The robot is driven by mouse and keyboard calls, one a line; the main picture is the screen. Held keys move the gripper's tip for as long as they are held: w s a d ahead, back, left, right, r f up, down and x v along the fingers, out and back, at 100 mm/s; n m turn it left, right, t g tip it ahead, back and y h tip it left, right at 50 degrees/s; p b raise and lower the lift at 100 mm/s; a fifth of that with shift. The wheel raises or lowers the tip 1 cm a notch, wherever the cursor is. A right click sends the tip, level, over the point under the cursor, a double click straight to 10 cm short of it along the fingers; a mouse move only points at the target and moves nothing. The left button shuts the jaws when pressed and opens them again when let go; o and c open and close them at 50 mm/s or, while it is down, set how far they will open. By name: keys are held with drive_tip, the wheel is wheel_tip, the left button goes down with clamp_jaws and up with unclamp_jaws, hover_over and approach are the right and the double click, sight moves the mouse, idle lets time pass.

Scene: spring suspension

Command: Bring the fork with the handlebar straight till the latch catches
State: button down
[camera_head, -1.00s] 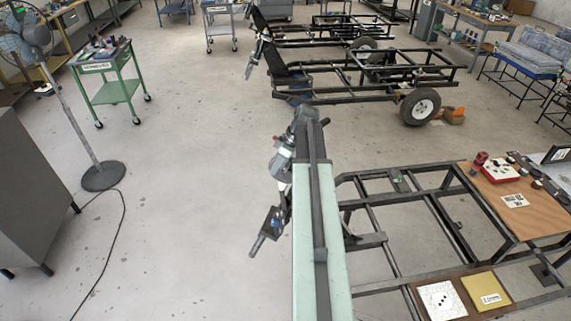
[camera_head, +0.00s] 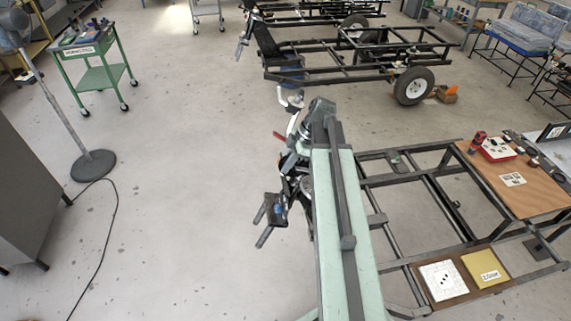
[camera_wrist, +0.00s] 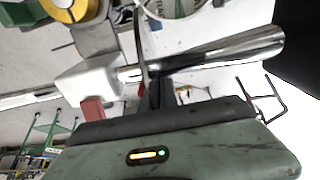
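A shiny chrome tube (camera_wrist: 215,52) crosses the upper middle of the wrist view, with a white block (camera_wrist: 92,80) at its left end; I cannot tell whether these belong to the fork or handlebar. Dark narrow parts of my gripper (camera_wrist: 155,88) rise from a grey-green housing with small lights and reach the tube. Whether they close on it is not clear. In the head view, a dark part with two parallel prongs (camera_head: 265,226) hangs beside the pale green beam (camera_head: 335,205); I cannot tell whether it is fork or gripper. The latch cannot be made out.
A black tube frame (camera_head: 435,205) stands at the right, with a wooden board (camera_head: 545,178) holding tools. Another wheeled chassis (camera_head: 365,55) is behind. A green trolley (camera_head: 98,75) and a fan (camera_head: 92,165) stand at the left. The floor between is clear except for a cable.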

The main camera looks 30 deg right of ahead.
drive_tip(key=shift+s+d, duration=0.1)
drive_tip(key=c, duration=1.6)
unclamp_jaws()
drive_tip(key=shift+s, duration=0.1)
drive_tip(key=shift+c, duration=0.2)
drive_tip(key=shift+r, duration=0.1)
drive_tip(key=p+v, duration=0.7)
drive_tip(key=shift+d+r, duration=0.1)
drive_tip(key=shift+r, duration=0.3)
drive_tip(key=shift+f, duration=0.15)
